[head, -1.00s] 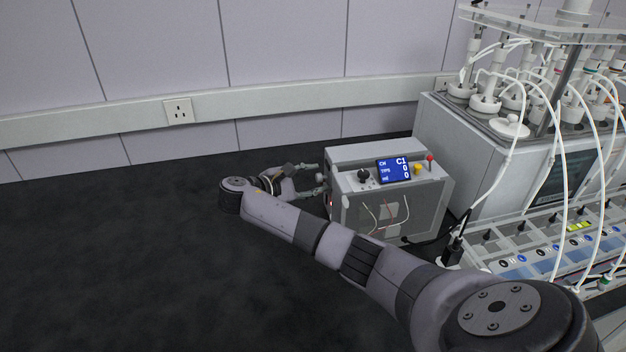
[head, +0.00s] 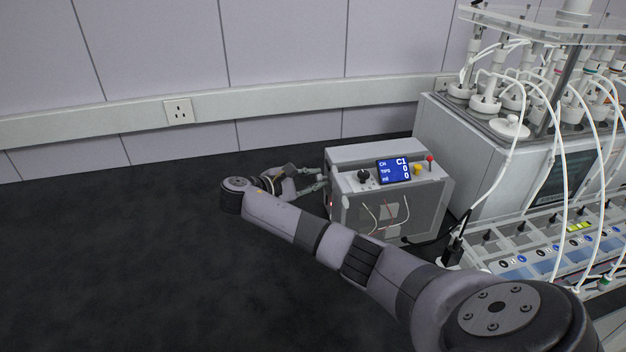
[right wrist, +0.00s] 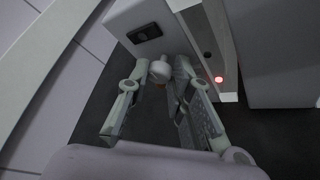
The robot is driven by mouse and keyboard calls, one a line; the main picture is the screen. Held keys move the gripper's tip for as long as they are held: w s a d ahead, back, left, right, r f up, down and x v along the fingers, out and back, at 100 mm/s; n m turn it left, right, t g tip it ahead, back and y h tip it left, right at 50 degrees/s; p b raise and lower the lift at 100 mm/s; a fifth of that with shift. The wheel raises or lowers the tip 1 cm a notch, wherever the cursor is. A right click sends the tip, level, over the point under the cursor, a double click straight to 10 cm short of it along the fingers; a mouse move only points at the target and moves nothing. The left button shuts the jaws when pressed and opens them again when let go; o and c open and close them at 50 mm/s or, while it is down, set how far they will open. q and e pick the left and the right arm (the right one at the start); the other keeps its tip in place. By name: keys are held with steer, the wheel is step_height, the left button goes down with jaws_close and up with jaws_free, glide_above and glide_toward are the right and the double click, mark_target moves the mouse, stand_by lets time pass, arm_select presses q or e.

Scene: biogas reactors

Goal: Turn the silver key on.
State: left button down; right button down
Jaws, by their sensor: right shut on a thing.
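The silver key (right wrist: 161,69) shows in the right wrist view as a pale, rounded knob on the side of the grey control box (right wrist: 186,45). My right gripper (right wrist: 160,72) has its two fingertips on either side of the key and is shut on it. In the head view my right gripper (head: 322,181) is at the left side of the control box (head: 362,209), and the key is hidden there. The key's exact turn angle cannot be told. My left gripper is not in view.
A dark switch (right wrist: 145,33) and a red light (right wrist: 218,79) are on the box. Its top has a black knob (head: 363,175) and a blue display (head: 394,170). Reactor equipment (head: 480,160) stands to the right. The dark bench (head: 120,260) is clear at left.

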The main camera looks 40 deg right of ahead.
steer(key=shift+f, duration=0.1)
steer(key=shift+s+m+h, duration=0.1)
steer(key=shift+m+h, duration=0.2)
steer(key=m+h+b, duration=0.1)
steer(key=m+t+h, duration=0.1)
steer(key=m, duration=0.1)
steer(key=shift+a+f+m+b, duration=0.1)
steer(key=shift+f+m+b, duration=0.2)
steer(key=shift+b, duration=0.1)
steer(key=c, duration=1.4)
jaws_free()
